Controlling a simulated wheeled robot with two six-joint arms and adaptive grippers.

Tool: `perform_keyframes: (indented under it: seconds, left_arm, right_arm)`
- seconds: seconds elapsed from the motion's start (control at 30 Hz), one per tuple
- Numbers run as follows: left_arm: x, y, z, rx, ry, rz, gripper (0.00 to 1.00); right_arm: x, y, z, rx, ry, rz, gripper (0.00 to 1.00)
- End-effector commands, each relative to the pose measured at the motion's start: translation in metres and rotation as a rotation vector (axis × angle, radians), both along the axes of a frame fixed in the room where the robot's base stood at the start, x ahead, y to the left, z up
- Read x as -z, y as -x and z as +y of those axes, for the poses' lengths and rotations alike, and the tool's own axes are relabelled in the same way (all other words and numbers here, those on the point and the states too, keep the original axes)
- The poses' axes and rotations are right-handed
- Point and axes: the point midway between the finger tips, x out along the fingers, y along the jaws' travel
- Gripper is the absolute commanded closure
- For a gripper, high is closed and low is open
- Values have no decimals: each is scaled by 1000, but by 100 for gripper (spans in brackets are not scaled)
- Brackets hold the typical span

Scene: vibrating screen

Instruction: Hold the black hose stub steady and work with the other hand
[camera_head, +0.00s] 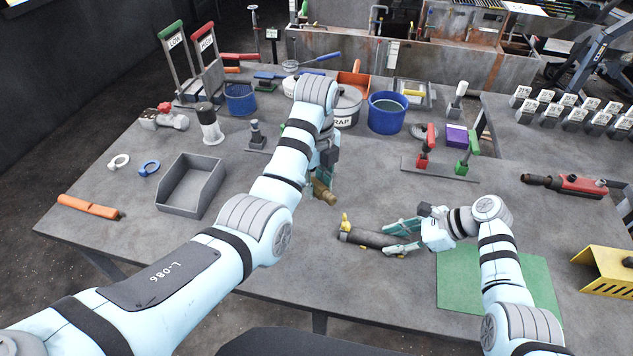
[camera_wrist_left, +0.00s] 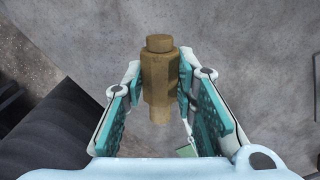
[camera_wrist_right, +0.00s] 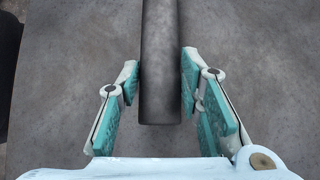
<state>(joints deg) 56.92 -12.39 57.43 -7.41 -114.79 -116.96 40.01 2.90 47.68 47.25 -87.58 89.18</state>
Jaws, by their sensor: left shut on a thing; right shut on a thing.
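The black hose stub (camera_head: 372,238) lies on the table with a yellow fitting (camera_head: 345,222) at its left end. My right gripper (camera_head: 398,238) is shut on the hose stub near its right end. In the right wrist view the stub (camera_wrist_right: 160,70) runs between the fingers, its near end between the pads. My left gripper (camera_head: 326,180) is shut on a brass fitting (camera_head: 324,193) and holds it above the table, up and left of the stub. The left wrist view shows the brass fitting (camera_wrist_left: 160,80) between the pads. My left arm hides part of the table.
A grey open bin (camera_head: 190,185), a blue ring (camera_head: 149,168) and an orange-handled tool (camera_head: 90,207) are at the left. A green mat (camera_head: 520,275) lies under my right arm. Blue tubs (camera_head: 386,112) and red and green clamps (camera_head: 440,165) stand behind.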

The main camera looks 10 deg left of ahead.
Motion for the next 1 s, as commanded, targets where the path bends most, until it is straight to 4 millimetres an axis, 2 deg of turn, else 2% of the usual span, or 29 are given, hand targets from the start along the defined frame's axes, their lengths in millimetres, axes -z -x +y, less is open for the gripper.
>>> perform_keyframes:
  seconds: [0.5, 0.6, 0.67, 0.77, 0.9, 1.0]
  left_arm:
    - [0, 0, 0, 0, 0, 0, 100]
    - [5, 2, 3, -5, -4, 6, 100]
    - [15, 7, 11, -16, -6, 11, 100]
    - [44, 17, 30, -59, -12, 21, 100]
    - [91, 24, 56, -222, -16, 31, 100]
    - [118, 23, 67, -378, -17, 39, 100]
  right_arm:
    - [0, 0, 0, 0, 0, 0, 91]
    - [0, 0, 0, 0, 0, 0, 91]
    - [0, 0, 0, 0, 0, 0, 91]
    - [0, 0, 0, 0, 0, 0, 91]
    - [0, 0, 0, 0, 0, 0, 91]
    - [0, 0, 0, 0, 0, 0, 91]
